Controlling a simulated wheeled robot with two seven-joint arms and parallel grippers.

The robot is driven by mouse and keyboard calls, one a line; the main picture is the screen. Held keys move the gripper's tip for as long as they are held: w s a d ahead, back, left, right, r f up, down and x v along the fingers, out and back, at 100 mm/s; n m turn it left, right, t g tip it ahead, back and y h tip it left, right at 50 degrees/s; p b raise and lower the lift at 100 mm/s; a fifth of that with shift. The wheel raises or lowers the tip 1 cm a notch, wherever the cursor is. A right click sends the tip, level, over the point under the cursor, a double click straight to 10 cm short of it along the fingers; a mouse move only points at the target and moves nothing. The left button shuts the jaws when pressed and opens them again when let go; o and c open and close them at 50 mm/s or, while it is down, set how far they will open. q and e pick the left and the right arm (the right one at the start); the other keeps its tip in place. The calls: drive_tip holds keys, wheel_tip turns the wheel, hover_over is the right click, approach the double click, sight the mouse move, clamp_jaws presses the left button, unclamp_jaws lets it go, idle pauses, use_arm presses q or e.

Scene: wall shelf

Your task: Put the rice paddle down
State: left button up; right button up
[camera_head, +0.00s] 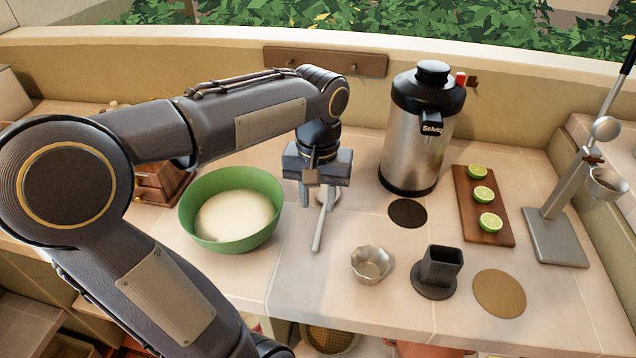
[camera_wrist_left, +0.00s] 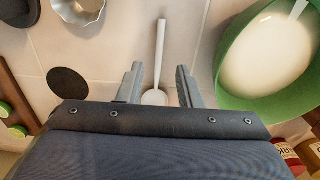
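The rice paddle is white, with a long thin handle (camera_head: 317,232) pointing to the front of the counter. Its round head is partly hidden by my left gripper in the head view. In the left wrist view the whole paddle (camera_wrist_left: 160,55) shows, its round head low between the fingers. It appears to lie flat on the tiled counter. My left gripper (camera_head: 319,198) points down over the head end. In the left wrist view its fingers (camera_wrist_left: 158,78) are apart, one on each side of the paddle, with gaps to it. My right gripper is not in view.
A green bowl (camera_head: 271,187) of white rice stands just left of the gripper. A steel dispenser (camera_head: 408,150), a dark coaster (camera_head: 407,213), a fluted metal cup (camera_head: 370,264) and a black square holder (camera_head: 440,268) are to the right. Limes lie on a wooden board (camera_head: 497,239).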

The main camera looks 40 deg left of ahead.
use_arm(q)
drive_tip(key=s+d+f+m+t+h, duration=0.1)
drive_tip(key=s+d, duration=0.2)
drive_tip(key=s+d+f+m+t+h, duration=0.1)
drive_tip(key=s+d+t, duration=0.1)
drive_tip(key=s+d, duration=0.1)
drive_tip(key=s+d+f+m+t+h, duration=0.1)
drive_tip(key=s+d+m+t, duration=0.1)
drive_tip(key=s+d, duration=0.1)
drive_tip(key=shift+s+d+f+h, duration=0.3)
drive_tip(key=shift+s+f, duration=0.1)
drive_tip(key=shift+s, duration=0.2)
drive_tip(key=shift+s+d+f+t, duration=0.2)
drive_tip(key=shift+d+t, duration=0.1)
drive_tip(key=shift+t, duration=0.1)
